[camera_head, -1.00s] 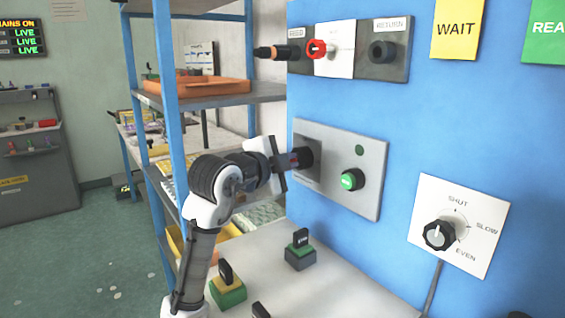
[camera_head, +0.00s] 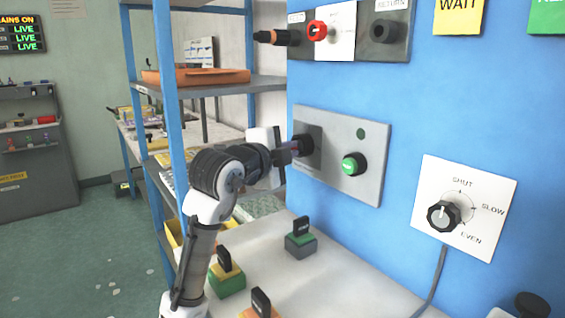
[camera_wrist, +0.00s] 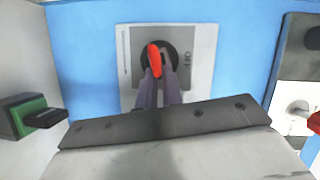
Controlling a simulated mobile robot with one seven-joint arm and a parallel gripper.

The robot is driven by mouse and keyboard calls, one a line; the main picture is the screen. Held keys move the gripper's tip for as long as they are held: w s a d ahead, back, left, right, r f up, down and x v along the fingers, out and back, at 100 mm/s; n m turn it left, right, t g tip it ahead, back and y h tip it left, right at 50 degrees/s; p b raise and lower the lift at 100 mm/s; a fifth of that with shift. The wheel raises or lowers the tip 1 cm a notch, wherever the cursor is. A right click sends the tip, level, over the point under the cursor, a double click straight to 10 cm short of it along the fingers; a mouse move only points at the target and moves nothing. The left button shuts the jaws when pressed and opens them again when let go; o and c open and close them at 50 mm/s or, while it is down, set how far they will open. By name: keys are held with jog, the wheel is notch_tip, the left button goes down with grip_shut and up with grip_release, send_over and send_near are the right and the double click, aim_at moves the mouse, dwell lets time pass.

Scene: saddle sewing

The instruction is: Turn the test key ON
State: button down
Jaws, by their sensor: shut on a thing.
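The test key is a red key handle (camera_wrist: 154,60), seen in the wrist view standing at a round black key switch (camera_wrist: 174,50) on a grey plate. My gripper (camera_wrist: 158,82) is shut on this key, with its two fingers close to the switch. In the head view my gripper (camera_head: 293,148) reaches from the left to the black switch (camera_head: 306,144) on the grey plate (camera_head: 345,192) of the blue panel. The fingers hide most of the key there. The plate also carries a lit green button (camera_head: 354,164) and a dark green lamp (camera_head: 361,133).
On the white bench below stand blocks with black keys, one grey and green (camera_head: 300,238), one yellow and green (camera_head: 228,277). A blue shelf (camera_head: 172,130) stands close behind my arm.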

jog(key=shift+f+m+b, duration=0.1)
jog(key=shift+m+b, duration=0.25)
jog(key=shift+m, duration=0.05)
jog(key=shift+f+m+t+b, duration=0.35)
jog(key=shift+m+t+b, duration=0.4)
jog(key=shift+b, duration=0.7)
jog(key=shift+r+m, duration=0.15)
jog(key=shift+m, duration=0.2)
jog(key=c, duration=1.6)
grip_release()
jog(key=shift+o, duration=0.2)
jog(key=shift+s+g+h, duration=0.1)
jog(key=shift+g+h, duration=0.15)
jog(key=shift+h, duration=0.05)
jog(key=s+a, duration=0.1)
jog(key=a, duration=0.1)
jog(key=s+a, duration=0.1)
jog(key=a, duration=0.1)
jog(key=shift+s, duration=0.4)
